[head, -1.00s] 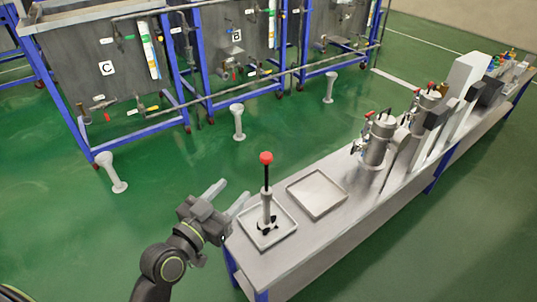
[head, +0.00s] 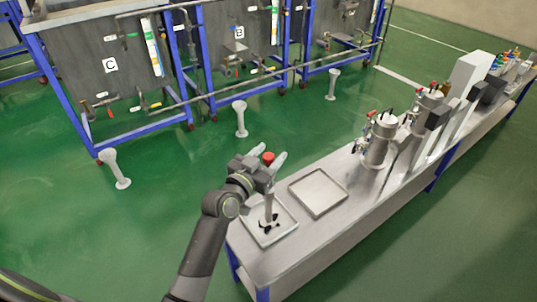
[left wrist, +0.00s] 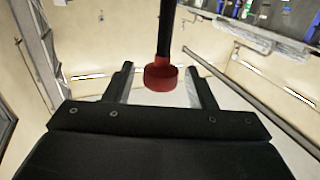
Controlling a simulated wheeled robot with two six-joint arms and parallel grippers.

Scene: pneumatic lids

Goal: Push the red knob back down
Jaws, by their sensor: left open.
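The red knob (head: 268,158) tops a black rod on a pale upright cylinder (head: 269,208), which stands in a square tray (head: 285,231) at the bench's near end. My left gripper (head: 269,154) is open at knob height, with one finger on each side of the knob. The gripper hides most of the rod in the head view. In the left wrist view the picture is upside down: the knob (left wrist: 161,77) hangs from the black rod (left wrist: 166,30) between the open fingers, with gaps on both sides. My right gripper is not in view.
An empty square tray (head: 318,192) lies on the bench beside the cylinder's tray. Metal canisters (head: 379,140) with red-handled valves stand further along the bench. Blue-framed tanks (head: 90,70) stand at the back.

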